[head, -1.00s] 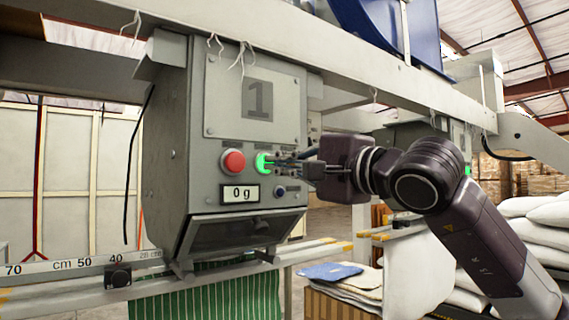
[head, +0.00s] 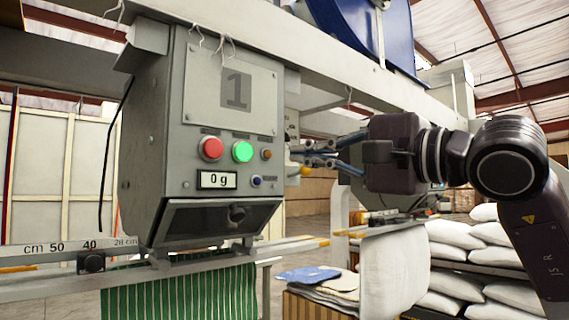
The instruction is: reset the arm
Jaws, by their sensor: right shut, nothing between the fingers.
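My right arm comes in from the right. Its gripper (head: 312,153) is shut and empty, pointing left, a little to the right of the grey control box (head: 200,150) marked 1 and apart from its buttons in the picture. On the box's front are a red button (head: 211,148), a lit green button (head: 242,151) and a display (head: 217,180) reading 0 g. My left gripper is not in view.
A ruler rail (head: 65,248) runs below the box, over a green striped cloth (head: 180,290). White filled sacks (head: 470,240) are stacked at the right. A pallet with flat folded covers (head: 310,275) stands at the lower middle. A beam crosses above.

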